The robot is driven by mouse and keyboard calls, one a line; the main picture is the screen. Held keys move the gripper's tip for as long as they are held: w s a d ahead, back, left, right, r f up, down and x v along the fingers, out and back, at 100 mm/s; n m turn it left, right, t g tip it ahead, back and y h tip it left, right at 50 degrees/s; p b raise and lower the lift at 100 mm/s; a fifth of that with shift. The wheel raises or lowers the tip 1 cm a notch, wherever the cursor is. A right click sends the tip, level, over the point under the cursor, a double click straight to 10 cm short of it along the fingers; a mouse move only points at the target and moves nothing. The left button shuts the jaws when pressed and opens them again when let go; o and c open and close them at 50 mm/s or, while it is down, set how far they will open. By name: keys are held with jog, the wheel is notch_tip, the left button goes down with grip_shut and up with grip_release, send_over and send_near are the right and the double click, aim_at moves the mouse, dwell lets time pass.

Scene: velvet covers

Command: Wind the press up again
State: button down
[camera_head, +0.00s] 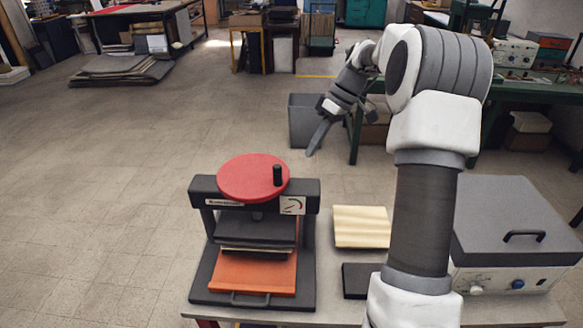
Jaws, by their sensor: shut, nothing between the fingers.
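The press (308,232) stands on the table at the lower left, a black frame with a gauge on its upper right. Its red round wheel (242,178) lies flat on top, with an upright black knob (278,175) on its right side. Below the wheel a dark platen (256,229) sits close over a thin stack (254,249). An orange board (254,277) juts out toward the front. My gripper (315,148) is shut and empty, in the air above and right of the wheel, apart from the knob as seen from here.
A cream-coloured block (362,227) and a black slab (360,279) lie right of the press. A grey lidded machine (516,235) with knobs and a handle stands at the table's right. A grey bin (303,121) is on the floor behind my gripper.

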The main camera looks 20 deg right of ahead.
jog(key=w+d+r+m+t+y, duration=0.1)
jog(key=d+r+m+t, duration=0.1)
jog(key=d, duration=0.2)
jog(key=x, duration=0.9)
jog(key=shift+w+a+f, duration=0.2)
jog(key=shift+w+a, duration=0.05)
jog(key=shift+a, duration=0.1)
jog(key=a, duration=0.1)
jog(key=s+a, duration=0.1)
jog(key=shift+s+a+r+p, duration=0.1)
jog(key=shift+a+p, duration=0.3)
jog(key=shift+s+a, duration=0.15)
jog(key=shift+a, duration=0.25)
